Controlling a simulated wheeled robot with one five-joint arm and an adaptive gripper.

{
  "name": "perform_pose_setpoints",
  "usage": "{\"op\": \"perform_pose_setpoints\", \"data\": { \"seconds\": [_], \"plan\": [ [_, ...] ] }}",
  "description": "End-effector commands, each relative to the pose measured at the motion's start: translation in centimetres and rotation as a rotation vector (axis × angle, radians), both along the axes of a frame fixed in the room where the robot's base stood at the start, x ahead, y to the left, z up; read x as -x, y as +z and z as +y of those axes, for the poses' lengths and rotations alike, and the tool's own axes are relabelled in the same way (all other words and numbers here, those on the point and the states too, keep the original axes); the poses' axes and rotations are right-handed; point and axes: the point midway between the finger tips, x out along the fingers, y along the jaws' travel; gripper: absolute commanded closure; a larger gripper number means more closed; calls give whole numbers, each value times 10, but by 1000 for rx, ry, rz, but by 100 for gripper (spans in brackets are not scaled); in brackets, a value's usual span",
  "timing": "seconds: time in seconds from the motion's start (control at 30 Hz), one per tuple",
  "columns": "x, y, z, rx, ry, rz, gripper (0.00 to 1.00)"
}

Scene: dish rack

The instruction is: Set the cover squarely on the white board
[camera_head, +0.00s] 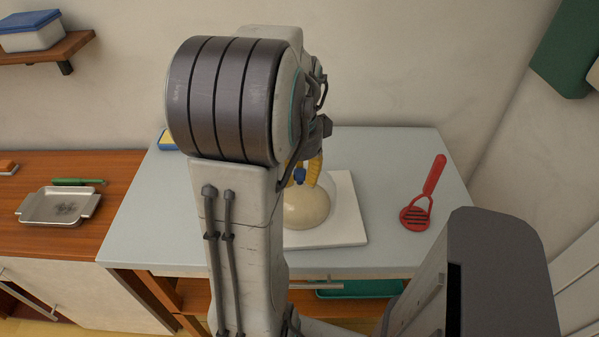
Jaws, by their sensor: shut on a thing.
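The white board (346,218) lies on the pale grey tabletop, partly hidden behind my arm. The cover (307,209) is a cream dome over the board, its left side hidden by my arm. My gripper (300,180), with yellow fingers and a blue part, is at the top of the dome and shut on it. I cannot tell whether the dome's rim touches the board or hangs just above it.
A red slotted turner (424,201) lies on the table to the right. A yellow and blue item (167,140) sits at the back left. A metal tray (59,206) and a green-handled tool (78,181) are on the wooden counter at left. Clear tabletop lies left of my arm.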

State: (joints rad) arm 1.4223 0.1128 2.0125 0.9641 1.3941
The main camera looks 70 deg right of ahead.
Motion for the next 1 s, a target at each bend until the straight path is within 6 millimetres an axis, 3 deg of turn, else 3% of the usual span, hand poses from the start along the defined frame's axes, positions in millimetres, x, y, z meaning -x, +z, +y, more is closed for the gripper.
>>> {"op": "perform_pose_setpoints", "data": {
  "seconds": [1.0],
  "plan": [
    [0, -15, 0, 0, -1, 0, 100]
  ]
}}
